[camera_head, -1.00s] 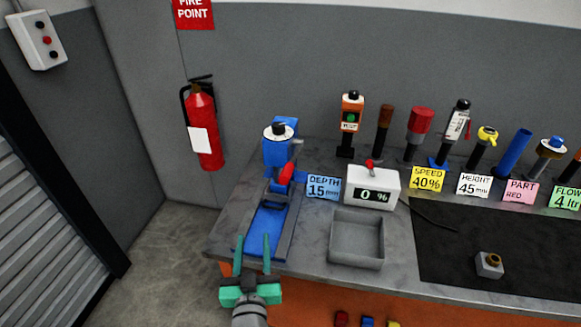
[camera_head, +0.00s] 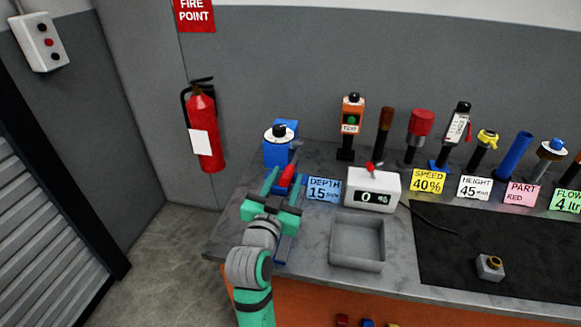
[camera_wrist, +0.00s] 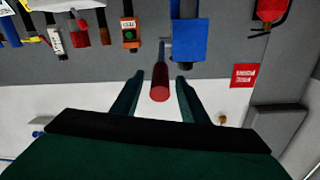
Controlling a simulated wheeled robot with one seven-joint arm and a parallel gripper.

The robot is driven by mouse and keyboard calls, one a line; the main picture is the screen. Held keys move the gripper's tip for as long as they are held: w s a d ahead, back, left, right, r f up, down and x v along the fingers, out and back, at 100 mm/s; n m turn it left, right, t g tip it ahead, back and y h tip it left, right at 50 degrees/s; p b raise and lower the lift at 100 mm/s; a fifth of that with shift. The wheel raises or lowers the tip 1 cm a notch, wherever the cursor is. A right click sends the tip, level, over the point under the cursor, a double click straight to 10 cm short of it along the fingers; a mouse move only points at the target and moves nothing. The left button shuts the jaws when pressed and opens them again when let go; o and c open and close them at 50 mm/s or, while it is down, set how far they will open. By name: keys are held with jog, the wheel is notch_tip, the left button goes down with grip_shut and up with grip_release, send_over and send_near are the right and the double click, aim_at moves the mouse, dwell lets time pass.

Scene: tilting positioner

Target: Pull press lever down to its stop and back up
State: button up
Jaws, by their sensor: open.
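The press (camera_head: 279,152) is a blue machine with a white and black dial on top, at the left of the bench. Its lever has a red grip (camera_head: 287,176) on a grey rod that slopes down from the press head. My gripper (camera_head: 284,174) is open, with its two green fingers on either side of the red grip. In the wrist view the red grip (camera_wrist: 160,88) lies between the fingertips, with gaps visible on both sides. My gripper and arm hide most of the press base.
A display box (camera_head: 373,189) reading 0 % with a small red lever stands right of the press. A grey tray (camera_head: 357,262) sits in front of it. The depth card (camera_head: 324,189) is close to my gripper's right side. A black mat (camera_head: 480,245) lies further right.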

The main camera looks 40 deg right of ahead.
aim_at(290, 165)
jog(key=x, duration=0.4)
jog(key=shift+x, duration=0.75)
jog(key=shift+s+d, duration=0.1)
jog(key=shift+d, duration=0.1)
jog(key=shift+a, duration=0.35)
grip_shut()
